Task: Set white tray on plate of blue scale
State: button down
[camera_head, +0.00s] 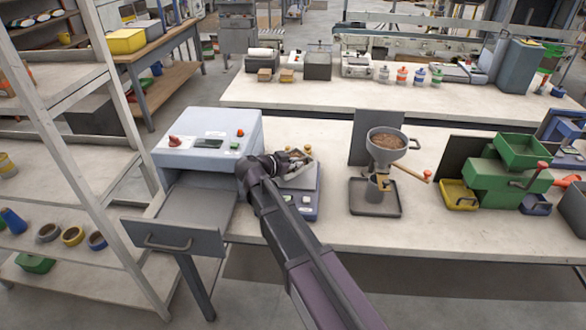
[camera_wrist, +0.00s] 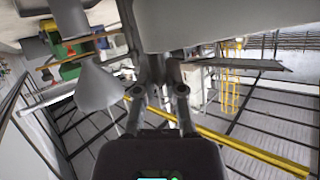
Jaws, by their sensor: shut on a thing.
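The white tray (camera_head: 301,181) is at the blue scale (camera_head: 308,207) on the front bench. It is partly hidden by my arm, and I cannot tell whether it touches the scale's plate. My gripper (camera_head: 296,160) is at the tray's far side, shut on it. In the wrist view, my gripper (camera_wrist: 156,84) has its fingers closed together against the pale tray (camera_wrist: 205,22), which fills the top of that picture.
A light-blue machine (camera_head: 208,137) with an open drawer (camera_head: 172,237) stands left of the scale. A hopper (camera_head: 388,147) on a dark stand is to the right, with bare bench between. A shelf rack (camera_head: 65,150) is at far left.

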jog(key=shift+w, duration=0.55)
jog(key=shift+w+f, duration=0.1)
jog(key=shift+w, duration=0.4)
jog(key=shift+w+f+b, duration=0.2)
jog(key=shift+f+b, duration=0.1)
jog(key=shift+b, duration=0.1)
notch_tip(320, 180, down, 3)
jog(key=b, duration=0.3)
jog(key=c, duration=0.7)
grip_release()
jog(key=shift+s+r, duration=0.15)
